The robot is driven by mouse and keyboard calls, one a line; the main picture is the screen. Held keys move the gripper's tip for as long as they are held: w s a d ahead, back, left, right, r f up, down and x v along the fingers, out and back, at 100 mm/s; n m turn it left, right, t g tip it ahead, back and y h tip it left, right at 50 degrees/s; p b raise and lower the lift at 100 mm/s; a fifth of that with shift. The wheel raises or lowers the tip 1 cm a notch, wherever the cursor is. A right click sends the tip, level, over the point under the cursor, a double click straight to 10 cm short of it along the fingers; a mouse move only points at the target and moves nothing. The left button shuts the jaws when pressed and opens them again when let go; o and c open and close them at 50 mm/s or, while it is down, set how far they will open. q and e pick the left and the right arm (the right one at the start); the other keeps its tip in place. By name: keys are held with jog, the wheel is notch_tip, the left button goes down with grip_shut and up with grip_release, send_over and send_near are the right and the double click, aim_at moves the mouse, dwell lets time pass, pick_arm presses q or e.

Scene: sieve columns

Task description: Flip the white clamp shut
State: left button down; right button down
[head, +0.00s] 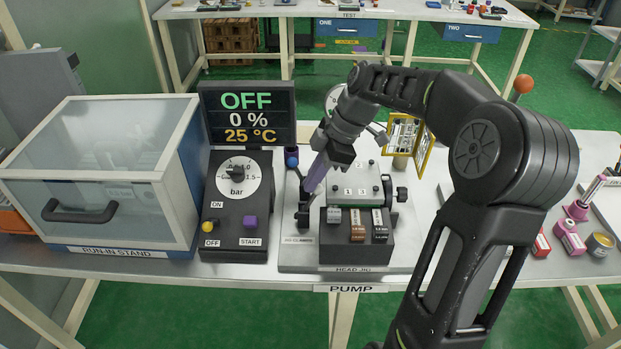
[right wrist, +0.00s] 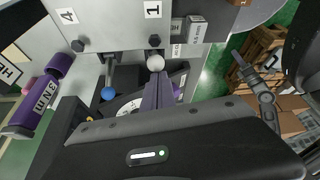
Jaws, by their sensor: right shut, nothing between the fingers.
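The white clamp's round knob (right wrist: 155,62) shows in the right wrist view beside the grey block marked 1 and 4 (right wrist: 110,22). In the head view I cannot make the knob out; my arm covers that area. My right gripper (head: 309,187) has purple fingers, points down at the left side of the head jig (head: 296,257), and is shut and empty. In the right wrist view its fingertips (right wrist: 159,82) are just below the white knob; whether they touch it I cannot tell. A blue-knobbed clamp (right wrist: 108,93) is to its left, also in the head view (head: 292,157). My left gripper is not in view.
The pressure control box (head: 237,205) stands left of the jig, with the run-in stand (head: 110,185) beyond it. A dark rack (head: 357,252) is at the jig's front. Red and pink items (head: 570,235) lie on the right. A yellow frame (head: 424,150) stands behind the jig.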

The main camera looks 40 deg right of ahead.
jog(key=s+v, duration=0.1)
jog(key=v, duration=0.8)
jog(key=shift+d, duration=0.2)
jog(key=shift+s+f, duration=0.1)
dwell(0.5)
